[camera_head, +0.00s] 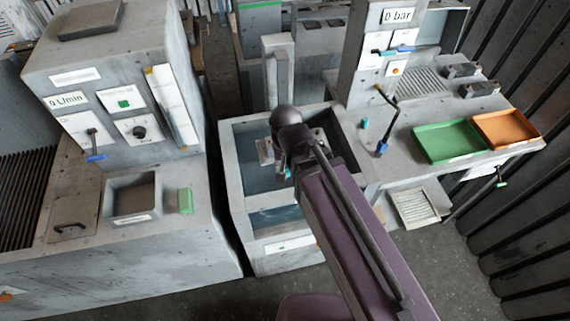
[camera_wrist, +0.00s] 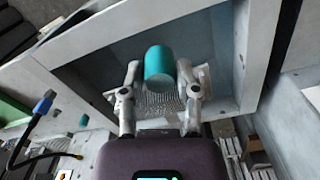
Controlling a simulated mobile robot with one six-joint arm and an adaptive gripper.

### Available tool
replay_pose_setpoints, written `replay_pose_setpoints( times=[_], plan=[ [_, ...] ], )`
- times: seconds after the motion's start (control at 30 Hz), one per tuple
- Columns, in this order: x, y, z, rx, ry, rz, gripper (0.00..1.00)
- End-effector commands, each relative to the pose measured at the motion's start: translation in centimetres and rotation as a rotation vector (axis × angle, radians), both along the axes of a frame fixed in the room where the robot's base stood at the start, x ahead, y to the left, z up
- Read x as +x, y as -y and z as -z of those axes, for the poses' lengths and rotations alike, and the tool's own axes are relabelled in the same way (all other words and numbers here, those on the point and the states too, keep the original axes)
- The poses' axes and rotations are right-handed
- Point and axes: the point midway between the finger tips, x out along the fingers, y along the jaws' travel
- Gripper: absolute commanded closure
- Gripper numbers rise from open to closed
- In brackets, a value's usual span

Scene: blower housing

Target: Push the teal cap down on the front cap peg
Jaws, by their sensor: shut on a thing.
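A teal cap (camera_wrist: 159,66), a smooth cylinder, sits between the two fingers of my gripper (camera_wrist: 160,82) in the wrist view. The fingers are shut on it, above the inside of an open grey tank (camera_head: 237,165). In the head view my arm hides most of the gripper; only a small bit of teal shows beside it. A second small teal cylinder (camera_head: 365,123) stands on the bench right of the tank, and a teal piece also shows in the wrist view (camera_wrist: 84,120). I cannot make out the front cap peg in either view.
A green tray (camera_head: 446,141) and an orange tray (camera_head: 507,129) lie farther right. A grey console (camera_head: 110,70) stands left of the tank.

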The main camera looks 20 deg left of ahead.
Motion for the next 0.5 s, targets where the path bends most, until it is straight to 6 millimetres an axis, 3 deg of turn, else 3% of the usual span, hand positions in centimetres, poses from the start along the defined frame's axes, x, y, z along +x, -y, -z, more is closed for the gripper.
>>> replay_pose_setpoints(
  times=[0.5],
  plan=[
    [0.02, 0.00, 0.83, 0.000, 0.000, 0.000, 0.92]
  ],
)
